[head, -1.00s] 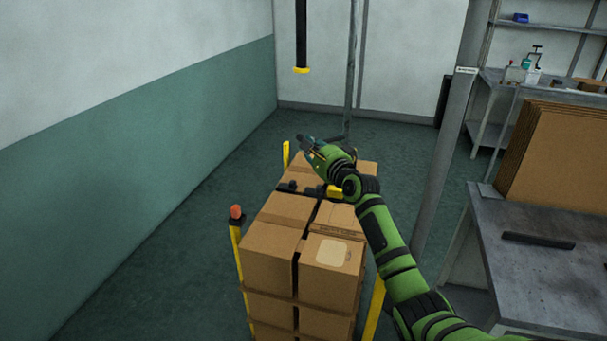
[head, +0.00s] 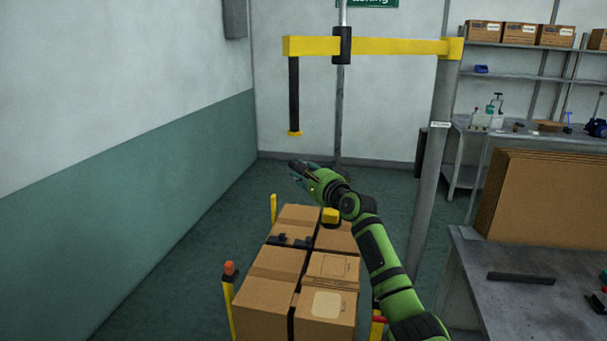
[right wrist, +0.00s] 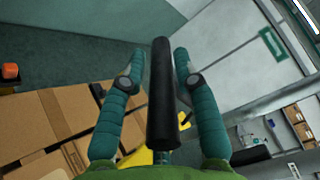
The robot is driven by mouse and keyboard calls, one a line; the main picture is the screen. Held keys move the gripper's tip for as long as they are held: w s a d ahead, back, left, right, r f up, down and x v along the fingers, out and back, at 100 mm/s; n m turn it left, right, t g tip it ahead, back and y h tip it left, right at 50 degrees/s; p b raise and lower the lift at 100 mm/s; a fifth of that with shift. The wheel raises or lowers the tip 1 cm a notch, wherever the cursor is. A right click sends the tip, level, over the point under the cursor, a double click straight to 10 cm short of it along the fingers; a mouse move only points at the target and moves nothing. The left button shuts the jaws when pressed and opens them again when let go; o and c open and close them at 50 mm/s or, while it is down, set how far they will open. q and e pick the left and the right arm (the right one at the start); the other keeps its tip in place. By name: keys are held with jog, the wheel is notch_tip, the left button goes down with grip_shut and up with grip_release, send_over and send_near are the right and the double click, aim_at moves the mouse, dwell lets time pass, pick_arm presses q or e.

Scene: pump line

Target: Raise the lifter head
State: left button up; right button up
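My right gripper (head: 305,174), on the green arm, is above the far end of the stacked boxes. In the right wrist view its teal fingers (right wrist: 160,72) lie on both sides of a black bar (right wrist: 162,95), which looks like the lifter head's handle. The fingers look closed around it, though small gaps show near the tips. A yellow block (head: 330,215), which seems part of the lifter head, is below the gripper, over the boxes; yellow also shows under the bar in the wrist view. My left gripper is out of view.
Cardboard boxes (head: 265,305) stand between yellow posts, one with an orange top (head: 229,268). A yellow boom (head: 380,47) crosses overhead on a grey column (head: 432,190); a black tube (head: 294,95) hangs from it near the gripper. A grey bench (head: 520,300) with flat cardboard is at right.

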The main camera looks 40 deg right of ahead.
jog(key=shift+a, duration=0.1)
jog(key=shift+s+f, duration=0.15)
jog(key=shift+s, duration=0.3)
jog(key=s+a, duration=0.1)
jog(key=s, duration=1)
